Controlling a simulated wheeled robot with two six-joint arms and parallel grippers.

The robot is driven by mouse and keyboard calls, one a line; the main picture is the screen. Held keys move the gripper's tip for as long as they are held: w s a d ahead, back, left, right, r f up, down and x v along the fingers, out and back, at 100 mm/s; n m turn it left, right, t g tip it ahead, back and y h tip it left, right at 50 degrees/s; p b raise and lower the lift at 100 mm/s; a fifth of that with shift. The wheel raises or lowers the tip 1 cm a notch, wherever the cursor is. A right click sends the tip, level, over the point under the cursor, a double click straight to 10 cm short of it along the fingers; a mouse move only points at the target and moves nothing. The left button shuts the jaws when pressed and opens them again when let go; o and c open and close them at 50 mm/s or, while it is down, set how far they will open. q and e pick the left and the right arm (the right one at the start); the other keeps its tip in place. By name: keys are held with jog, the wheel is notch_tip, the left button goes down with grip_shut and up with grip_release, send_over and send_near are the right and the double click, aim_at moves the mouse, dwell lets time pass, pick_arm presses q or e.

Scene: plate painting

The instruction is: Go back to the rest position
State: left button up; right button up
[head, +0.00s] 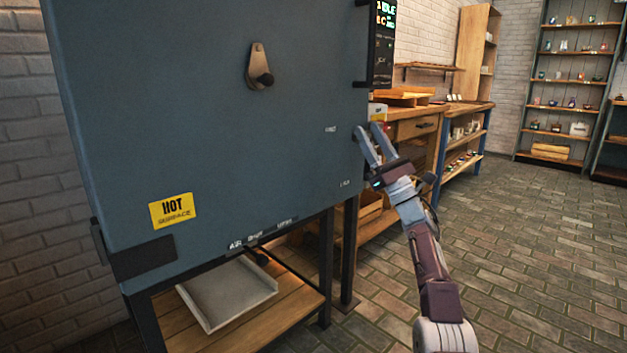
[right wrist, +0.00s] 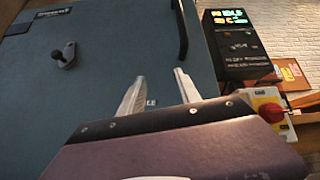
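My right gripper (head: 369,143) is raised in front of the right edge of a large blue-grey kiln (head: 200,120). Its two fingers are spread apart with nothing between them, and they also show in the right wrist view (right wrist: 158,92). In the right wrist view the fingers point at the kiln front (right wrist: 110,70), below its dark handle (right wrist: 183,30). I cannot tell whether the fingertips touch the kiln. My left gripper is in neither view.
A control panel (right wrist: 236,45) and a red button on a yellow box (right wrist: 270,112) are beside the kiln. A grey tray (head: 228,292) lies on the wooden shelf (head: 290,318) under it. Wooden workbenches (head: 415,127) stand behind. The brick floor (head: 530,260) at right is clear.

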notch_tip(320, 180, up, 14)
jog(key=a+m+t+h+p, duration=0.2)
jog(key=m+t+h+p, duration=0.1)
jog(key=m+h+p, duration=0.6)
jog(key=s+d+f+m+g+h+p, duration=0.1)
jog(key=s+f+m+g+h+p, duration=0.15)
jog(key=s+f+m+g, duration=0.55)
jog(key=s+f+m+g+h+p, duration=0.25)
jog(key=s+f+m, duration=0.25)
jog(key=f+m, duration=0.7)
jog(key=s+d+f+m+g+h+p, duration=0.1)
jog(key=s+f+m+g+h, duration=0.4)
jog(key=f, duration=0.9)
jog(key=s+f+m+g+y, duration=0.1)
jog(key=s+f+m+g, duration=0.5)
jog(key=s, duration=0.5)
jog(key=s+f+m+g, duration=0.2)
jog(key=s+f+m, duration=0.2)
jog(key=s+f, duration=0.5)
pick_arm(q)
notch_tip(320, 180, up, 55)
jog(key=p, duration=3.8)
pick_arm(e)
notch_tip(320, 180, up, 40)
jog(key=s+m, duration=0.1)
jog(key=s, duration=0.1)
jog(key=shift+f+m, duration=0.2)
jog(key=shift+m, duration=0.2)
